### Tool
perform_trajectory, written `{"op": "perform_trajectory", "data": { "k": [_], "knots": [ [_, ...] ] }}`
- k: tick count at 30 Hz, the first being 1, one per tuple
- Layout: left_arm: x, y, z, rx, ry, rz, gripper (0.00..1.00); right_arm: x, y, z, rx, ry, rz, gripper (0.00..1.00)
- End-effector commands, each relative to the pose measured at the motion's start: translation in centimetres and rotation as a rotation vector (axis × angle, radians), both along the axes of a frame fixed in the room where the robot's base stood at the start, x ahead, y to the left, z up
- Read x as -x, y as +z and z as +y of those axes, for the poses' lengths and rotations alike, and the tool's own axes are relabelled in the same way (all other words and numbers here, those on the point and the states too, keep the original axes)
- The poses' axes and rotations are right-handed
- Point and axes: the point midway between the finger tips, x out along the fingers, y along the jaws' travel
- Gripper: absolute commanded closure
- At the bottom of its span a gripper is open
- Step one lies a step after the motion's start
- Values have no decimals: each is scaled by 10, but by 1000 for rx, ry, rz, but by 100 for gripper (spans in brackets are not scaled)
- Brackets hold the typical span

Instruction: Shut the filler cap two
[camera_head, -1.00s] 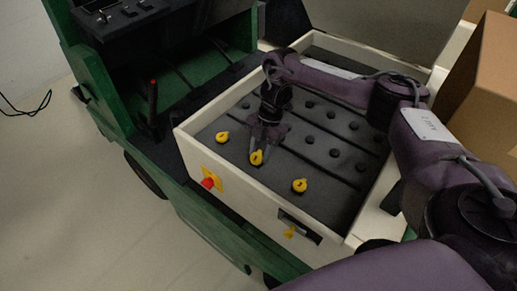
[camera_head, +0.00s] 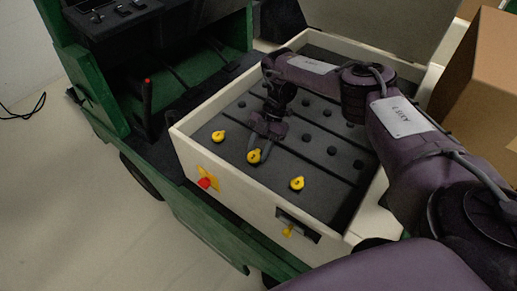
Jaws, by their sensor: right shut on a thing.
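Three yellow filler caps sit in a row on the dark top inside the cart's cream-walled box: a left cap (camera_head: 218,136), a middle cap (camera_head: 254,157) and a right cap (camera_head: 297,183). Any numbers on them are too small to read. My right gripper (camera_head: 259,148) points down at the middle cap and is shut on it. Its fingers hide part of that cap. The left and right caps stand clear of the gripper. My left gripper is not in view.
The cream box wall (camera_head: 262,190) rises around the dark top, with a red knob (camera_head: 204,183) on its outside. The raised lid (camera_head: 385,25) stands behind. A cardboard box (camera_head: 490,75) is at the right. Dark round plugs lie behind the caps.

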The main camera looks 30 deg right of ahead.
Motion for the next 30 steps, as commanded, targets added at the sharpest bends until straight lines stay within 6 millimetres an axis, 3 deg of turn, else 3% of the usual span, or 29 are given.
{"op": "perform_trajectory", "data": {
  "k": [3, 4, 9, 20, 30],
  "knots": [
    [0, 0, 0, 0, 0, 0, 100, -1, 1, 0, -1, -2, -4, 87],
    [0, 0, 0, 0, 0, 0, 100, -1, 1, 0, -1, -2, -4, 63],
    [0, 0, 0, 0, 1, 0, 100, -1, 1, 0, 0, -1, -2, 42],
    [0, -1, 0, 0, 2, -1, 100, -2, 3, -2, 0, 0, -2, 42],
    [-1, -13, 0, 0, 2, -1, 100, -11, 36, -24, 4, 2, -4, 42]
  ]
}}
